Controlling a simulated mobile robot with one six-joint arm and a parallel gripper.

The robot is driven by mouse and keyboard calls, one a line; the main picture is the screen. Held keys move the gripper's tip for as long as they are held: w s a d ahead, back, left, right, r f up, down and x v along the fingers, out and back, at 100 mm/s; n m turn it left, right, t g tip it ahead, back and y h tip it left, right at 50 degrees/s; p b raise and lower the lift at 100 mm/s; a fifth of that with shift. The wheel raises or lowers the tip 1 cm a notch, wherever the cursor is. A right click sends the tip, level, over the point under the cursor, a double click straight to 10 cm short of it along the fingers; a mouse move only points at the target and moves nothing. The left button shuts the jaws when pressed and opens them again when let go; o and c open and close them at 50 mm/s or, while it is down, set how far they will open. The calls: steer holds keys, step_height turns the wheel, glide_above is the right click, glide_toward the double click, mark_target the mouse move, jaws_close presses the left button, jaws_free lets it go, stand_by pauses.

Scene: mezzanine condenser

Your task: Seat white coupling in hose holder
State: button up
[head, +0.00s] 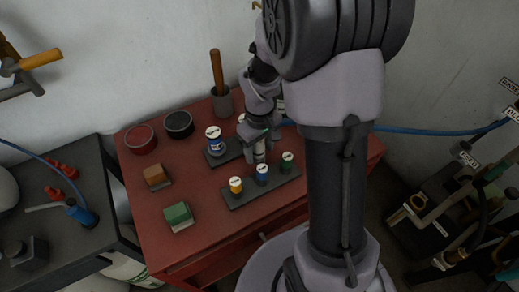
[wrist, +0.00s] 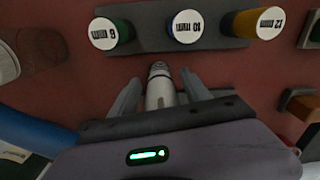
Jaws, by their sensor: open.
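My gripper (wrist: 160,88) is open, pointing down over the red tabletop; it also shows in the head view (head: 259,150). A pale grey-white cylinder with a metal tip (wrist: 160,82), seemingly the white coupling, lies between its two fingers, with a gap visible on each side. In the head view the arm and gripper largely hide it. I cannot identify the hose holder for certain; a dark stand with labelled pegs (head: 418,204) is at the far right, its labels partly unreadable.
A rack with yellow, blue and green capped pieces (head: 232,203) is in front of my gripper. A blue-capped piece (head: 214,142) stands behind left. Red tabletop (head: 204,243) also carries two bowls, two blocks and a cup. A blue hose (head: 425,131) runs right along the wall.

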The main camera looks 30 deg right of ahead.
mark_target(256, 158)
step_height(256, 158, up, 11)
steer(key=p, duration=0.4)
steer(key=s+a+r+m+t+y, duration=0.2)
steer(key=s+a+r+m+t, duration=0.3)
steer(key=s+a+r, duration=0.6)
steer(key=s+r+m, duration=0.1)
steer(key=s+r, duration=0.2)
steer(key=s, duration=0.1)
steer(key=shift+a+r+m+t, duration=0.3)
steer(key=shift+a+r+t, duration=0.05)
steer(key=shift+r+t, duration=0.05)
